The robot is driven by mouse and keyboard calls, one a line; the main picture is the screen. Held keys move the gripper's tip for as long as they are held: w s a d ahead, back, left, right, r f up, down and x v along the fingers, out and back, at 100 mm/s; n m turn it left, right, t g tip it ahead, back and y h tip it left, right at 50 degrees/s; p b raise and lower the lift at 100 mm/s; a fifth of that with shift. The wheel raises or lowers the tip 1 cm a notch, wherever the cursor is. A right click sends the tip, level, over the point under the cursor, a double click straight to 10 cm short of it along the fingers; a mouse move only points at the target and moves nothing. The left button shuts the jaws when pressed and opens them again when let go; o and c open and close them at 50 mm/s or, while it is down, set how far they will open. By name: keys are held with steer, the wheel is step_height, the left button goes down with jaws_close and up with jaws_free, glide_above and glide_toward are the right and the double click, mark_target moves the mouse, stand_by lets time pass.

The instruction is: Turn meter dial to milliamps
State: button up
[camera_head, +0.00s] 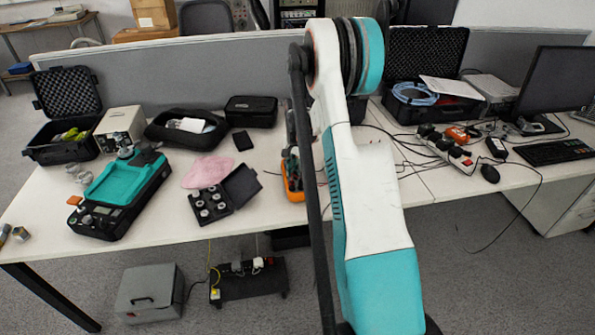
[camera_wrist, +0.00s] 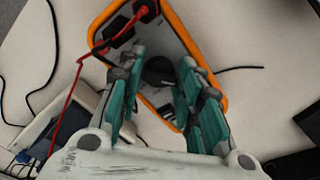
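The orange-rimmed meter (camera_wrist: 183,28) lies face up on the table, below my gripper in the wrist view. Its round black dial (camera_wrist: 160,72) shows between my fingers. My gripper (camera_wrist: 162,60) is open, with one teal-and-grey finger on each side of the dial. I cannot tell whether the fingers touch the dial. The dial markings and pointer setting are too small to read. In the head view only part of the meter (camera_head: 294,190) shows, beside my arm, which hides the rest.
Black and red plugs (camera_wrist: 119,34) sit in the meter, and a red lead (camera_wrist: 73,105) runs from them. In the head view a black case of weights (camera_head: 210,205) stands left of the meter. A teal-topped device (camera_head: 125,185) is farther left. Cables (camera_head: 400,150) lie to the right.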

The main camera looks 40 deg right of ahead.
steer(key=shift+o, duration=0.6)
steer(key=shift+r, duration=0.15)
step_height(320, 180, up, 12)
stand_by(0.3)
steer(key=f+n, duration=0.4)
steer(key=n, duration=0.2)
steer(key=f+n, duration=0.4)
steer(key=n, duration=0.2)
steer(key=f+n, duration=0.4)
steer(key=n, duration=0.2)
steer(key=shift+s+d+f+b, duration=0.15)
steer(key=shift+s+f+b, duration=0.05)
steer(key=shift+s+b, duration=0.1)
